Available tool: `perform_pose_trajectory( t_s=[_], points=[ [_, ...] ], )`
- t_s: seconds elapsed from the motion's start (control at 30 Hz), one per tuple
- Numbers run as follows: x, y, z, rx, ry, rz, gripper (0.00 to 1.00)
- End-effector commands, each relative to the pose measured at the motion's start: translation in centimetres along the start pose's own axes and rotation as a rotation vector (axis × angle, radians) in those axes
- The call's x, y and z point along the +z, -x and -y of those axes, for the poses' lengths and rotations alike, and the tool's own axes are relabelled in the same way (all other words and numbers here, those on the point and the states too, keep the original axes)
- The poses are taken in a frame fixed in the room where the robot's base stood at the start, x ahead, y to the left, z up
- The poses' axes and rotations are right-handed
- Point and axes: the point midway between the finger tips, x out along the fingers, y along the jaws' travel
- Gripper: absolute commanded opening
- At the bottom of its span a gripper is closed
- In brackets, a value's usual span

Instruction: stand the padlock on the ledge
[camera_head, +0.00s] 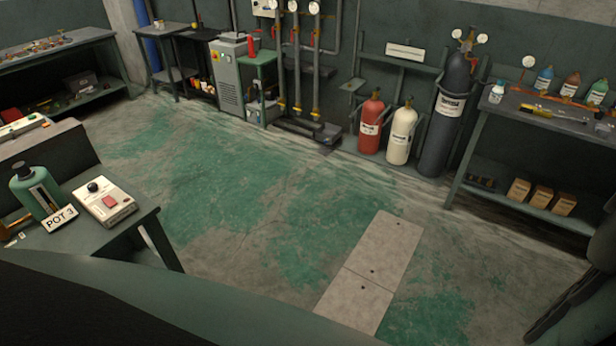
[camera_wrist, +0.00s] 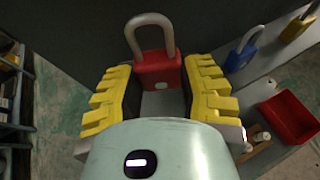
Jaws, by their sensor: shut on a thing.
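In the wrist view, a red padlock (camera_wrist: 157,70) with a thick grey shackle sits between the yellow-padded fingers of my gripper (camera_wrist: 158,80). My gripper is shut on its body, and the shackle points to the far side, clear of the fingers. A grey surface shows behind and around the padlock; I cannot tell whether it is the ledge or whether the padlock touches it. My gripper and the red padlock do not show in the head view.
In the wrist view, a blue padlock (camera_wrist: 243,50) and a yellow padlock (camera_wrist: 298,24) are at the upper right. A red bin (camera_wrist: 287,117) lies to the right. In the head view, a bench with a green canister (camera_head: 38,190) stands at left; the middle floor is open.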

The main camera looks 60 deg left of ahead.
Motion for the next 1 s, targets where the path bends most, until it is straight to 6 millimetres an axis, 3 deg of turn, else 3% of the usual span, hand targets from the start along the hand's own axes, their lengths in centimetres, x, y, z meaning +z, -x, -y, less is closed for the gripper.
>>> perform_pose_trajectory(
  t_s=[0.67,1.0],
  points=[
    [-5.6,-2.4,-0.1,-0.001,0.007,-0.002,0.0],
    [-6.3,-3.1,-0.3,0.002,0.003,0.0,0.0]
  ],
)
